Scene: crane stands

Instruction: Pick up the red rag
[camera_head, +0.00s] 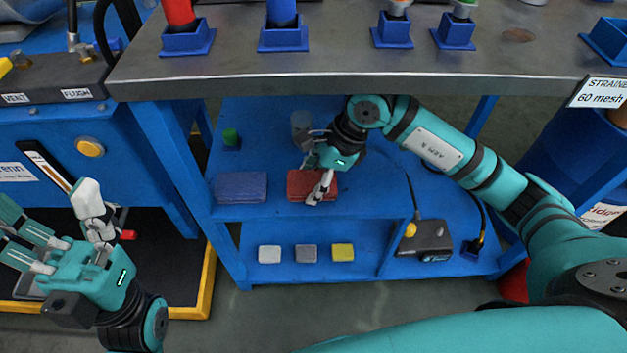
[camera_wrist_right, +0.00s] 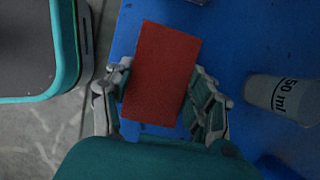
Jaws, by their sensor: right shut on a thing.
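The red rag (camera_head: 299,187) is a flat folded block on the upper blue shelf under the metal bench, right of the blue rag (camera_head: 241,187). My right gripper (camera_head: 319,190) reaches in under the bench and is shut on the red rag. In the right wrist view the rag (camera_wrist_right: 162,72) sits between the two fingers of the gripper (camera_wrist_right: 163,90). I cannot tell whether the rag is clear of the shelf. My left gripper (camera_head: 48,215) is at the lower left, fingers spread, empty and far from the rag.
The metal bench edge (camera_head: 350,84) overhangs the shelf. Several small rags, including a yellow one (camera_head: 343,252), and a scale (camera_head: 426,240) are below.

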